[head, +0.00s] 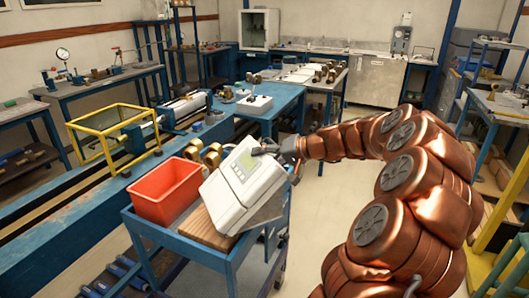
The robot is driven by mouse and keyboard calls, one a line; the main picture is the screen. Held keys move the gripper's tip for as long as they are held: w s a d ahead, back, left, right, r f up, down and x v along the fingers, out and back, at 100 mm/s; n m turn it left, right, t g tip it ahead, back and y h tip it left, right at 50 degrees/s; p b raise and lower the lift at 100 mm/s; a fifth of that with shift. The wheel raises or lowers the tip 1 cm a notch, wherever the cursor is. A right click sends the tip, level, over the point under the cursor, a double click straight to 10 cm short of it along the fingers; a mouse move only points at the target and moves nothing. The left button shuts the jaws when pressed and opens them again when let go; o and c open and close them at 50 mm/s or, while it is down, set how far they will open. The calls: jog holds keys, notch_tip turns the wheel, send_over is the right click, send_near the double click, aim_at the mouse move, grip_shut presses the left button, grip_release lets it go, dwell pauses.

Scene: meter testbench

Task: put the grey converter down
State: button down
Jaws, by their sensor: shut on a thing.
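The grey converter (243,176) is a pale box with a small greenish display and buttons. It is tilted, over the right part of a blue trolley (177,250). My gripper (268,152) reaches in from the right and is shut on its upper right edge; the fingertips are partly hidden. The converter's lower edge overlaps a brown wooden board (205,232) on the trolley. I cannot tell whether it touches the board.
A red-orange bin (167,190) stands on the trolley, left of the converter. Brass fittings (207,154) lie behind it. A long blue bench with a yellow frame (105,132) runs along the left. A blue table (270,100) is behind. Open floor (335,190) shows right of the trolley.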

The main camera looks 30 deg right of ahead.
jog(key=shift+f+p, duration=0.5)
jog(key=shift+f, duration=1.4)
jog(key=shift+c, duration=0.8)
grip_release()
jog(key=shift+f, duration=0.15)
